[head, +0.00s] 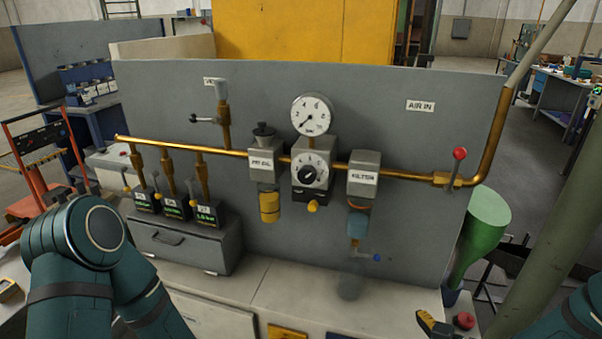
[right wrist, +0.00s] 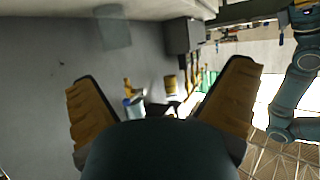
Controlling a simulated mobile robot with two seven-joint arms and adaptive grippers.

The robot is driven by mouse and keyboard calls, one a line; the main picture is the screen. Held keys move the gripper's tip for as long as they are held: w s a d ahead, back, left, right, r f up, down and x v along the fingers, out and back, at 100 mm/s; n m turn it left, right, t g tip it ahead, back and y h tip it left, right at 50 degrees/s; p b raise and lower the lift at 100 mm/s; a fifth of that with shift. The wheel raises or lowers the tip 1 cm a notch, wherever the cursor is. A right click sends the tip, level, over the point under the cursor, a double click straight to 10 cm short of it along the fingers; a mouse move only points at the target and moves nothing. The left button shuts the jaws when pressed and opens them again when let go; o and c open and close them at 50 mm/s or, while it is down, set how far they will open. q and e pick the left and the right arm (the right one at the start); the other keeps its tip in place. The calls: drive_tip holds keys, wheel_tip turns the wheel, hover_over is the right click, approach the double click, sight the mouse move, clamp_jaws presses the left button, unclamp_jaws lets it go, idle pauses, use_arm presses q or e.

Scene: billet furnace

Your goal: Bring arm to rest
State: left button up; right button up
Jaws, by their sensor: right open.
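My right gripper (right wrist: 165,92) is open in the right wrist view. Its two yellow-padded fingers stand wide apart with nothing held between them. Beyond them is the grey panel (right wrist: 40,70) with pipe fittings, seen at an odd angle, and no contact shows. In the head view a teal part of my right arm (head: 578,322) shows at the lower right edge. My left arm (head: 95,240) fills the lower left of the head view, bent in front of the bench. Its gripper is out of view. A teal arm (right wrist: 295,85) also shows at the right of the right wrist view.
The grey panel (head: 400,250) carries a brass pipe, gauge (head: 312,114), regulator (head: 311,170), filter (head: 362,178) and red-knobbed valve lever (head: 459,154). A grey drawer box (head: 180,243) stands on the bench (head: 285,290). A green funnel-shaped thing (head: 482,230) and slanted post (head: 560,180) are at right.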

drive_tip(key=w+a+f+m+h, duration=0.2)
drive_tip(key=w+a+f+m, duration=0.1)
drive_tip(key=a+f+m, duration=0.1)
use_arm(q)
drive_tip(key=shift+w+f, duration=0.15)
drive_tip(key=shift+w, duration=0.4)
use_arm(e)
drive_tip(key=s+a+f+m+g+h, duration=0.4)
drive_tip(key=s+a+f+m+g, duration=0.3)
drive_tip(key=s+a+f, duration=0.2)
drive_tip(key=s, duration=0.2)
drive_tip(key=shift+s+f, duration=0.25)
drive_tip(key=shift+s, duration=0.1)
